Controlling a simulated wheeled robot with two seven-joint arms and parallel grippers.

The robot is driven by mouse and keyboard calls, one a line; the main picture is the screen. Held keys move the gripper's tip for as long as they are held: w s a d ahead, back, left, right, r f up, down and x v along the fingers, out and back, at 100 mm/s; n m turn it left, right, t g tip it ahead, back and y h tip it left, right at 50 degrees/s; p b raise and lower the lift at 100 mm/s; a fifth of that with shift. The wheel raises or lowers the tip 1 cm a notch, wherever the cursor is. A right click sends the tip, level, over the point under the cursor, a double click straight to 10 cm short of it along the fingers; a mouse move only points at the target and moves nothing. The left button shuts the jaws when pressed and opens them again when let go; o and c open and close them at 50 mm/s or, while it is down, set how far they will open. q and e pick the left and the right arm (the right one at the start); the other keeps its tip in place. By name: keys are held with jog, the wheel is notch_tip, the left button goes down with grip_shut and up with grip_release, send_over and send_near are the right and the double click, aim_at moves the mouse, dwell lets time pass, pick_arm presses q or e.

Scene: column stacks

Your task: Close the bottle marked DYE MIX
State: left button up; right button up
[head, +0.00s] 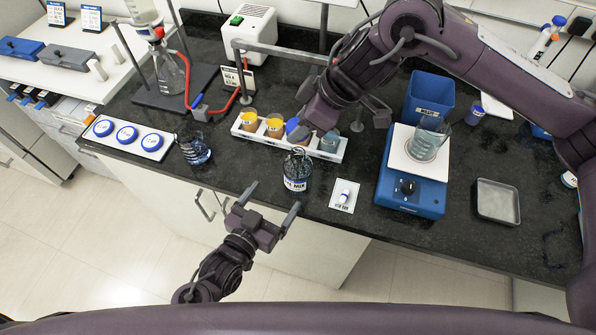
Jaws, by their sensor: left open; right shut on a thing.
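The DYE MIX bottle (297,172) is a dark, rounded glass bottle with a white label, upright near the bench's front edge. My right gripper (303,138) comes down from the upper right and is shut at the bottle's top; its fingers hide the neck, so the exact hold is unclear. My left gripper (268,208) is open and empty, in front of the bench edge, below and left of the bottle. Several round blue-rimmed caps with white tops, such as this cap (126,134), lie on a white mat (168,150) at the left.
A dark glass flask (194,151) stands left of the bottle. A white rack (240,131) of coloured cups is just behind it. A small vial (345,194) lies on a paper to its right. A blue stirrer (409,205) carries a beaker (428,140). A metal tray (497,202) lies further right.

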aim_at(301, 166)
pick_arm(q)
jog(key=shift+s+d+r+t+h, duration=0.2)
jog(key=shift+s+d+t+h, duration=0.25)
jog(key=shift+s+t+h, duration=0.2)
jog(key=shift+w, duration=0.1)
jog(key=x, duration=1.2)
jog(key=shift+c, duration=0.5)
jog(key=c, duration=1.4)
pick_arm(e)
jog(key=shift+f, duration=2.5)
jog(key=shift+f, duration=0.9)
